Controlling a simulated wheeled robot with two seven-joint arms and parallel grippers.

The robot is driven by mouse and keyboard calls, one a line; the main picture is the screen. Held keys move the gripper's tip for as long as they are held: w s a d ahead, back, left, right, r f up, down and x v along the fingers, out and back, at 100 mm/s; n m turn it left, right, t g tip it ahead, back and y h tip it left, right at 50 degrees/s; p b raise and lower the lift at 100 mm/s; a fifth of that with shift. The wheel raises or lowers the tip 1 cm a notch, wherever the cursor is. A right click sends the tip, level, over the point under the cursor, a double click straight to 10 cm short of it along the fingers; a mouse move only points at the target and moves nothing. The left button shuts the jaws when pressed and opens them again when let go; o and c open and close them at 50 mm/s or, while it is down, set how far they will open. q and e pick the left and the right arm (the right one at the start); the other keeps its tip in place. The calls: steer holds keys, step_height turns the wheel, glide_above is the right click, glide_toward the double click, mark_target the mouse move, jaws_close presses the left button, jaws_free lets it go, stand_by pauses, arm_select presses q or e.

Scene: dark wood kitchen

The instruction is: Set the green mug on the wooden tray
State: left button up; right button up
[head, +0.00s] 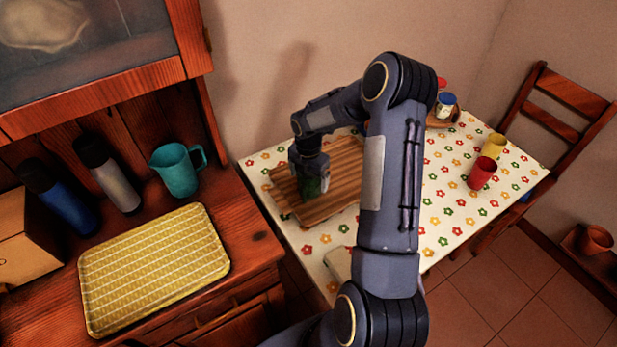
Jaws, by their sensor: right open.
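The green mug (312,188) shows as a small dark green patch on the left part of the wooden tray (344,172). The tray is striped brown and lies on the flowered table. My right gripper (311,178) points down at the mug from above, its jaws open around or right beside it. The gripper hides most of the mug, so I cannot tell whether they touch; the mug appears to stand on the tray. My left gripper is not in view.
Red (482,173) and yellow (494,146) cups stand on the table's right side. Small jars (445,106) stand at the back. On the left cabinet are a yellow tray (155,265), a teal pitcher (177,170) and bottles (108,172). A chair (562,120) stands at right.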

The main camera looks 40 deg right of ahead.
steer(key=s+a+r+m+t+b, duration=0.1)
steer(key=s+a+r+m, duration=0.1)
steer(key=r, duration=0.7)
steer(key=s+a+r+m, duration=0.2)
steer(key=r, duration=0.7)
steer(key=s+a+r+m+t+y, duration=0.1)
steer(key=s+a+m+t+y, duration=0.1)
steer(key=s+a+m, duration=0.5)
steer(key=s+a+r+m+t+y, duration=0.1)
steer(key=s+a+r+m+t, duration=0.1)
steer(key=s+a+m, duration=0.6)
steer(key=s+m, duration=0.4)
steer(key=s, duration=0.1)
steer(key=shift+s+a+r+t+y, duration=0.15)
steer(key=shift+s+r+t+y, duration=0.15)
steer(key=shift+y, duration=0.1)
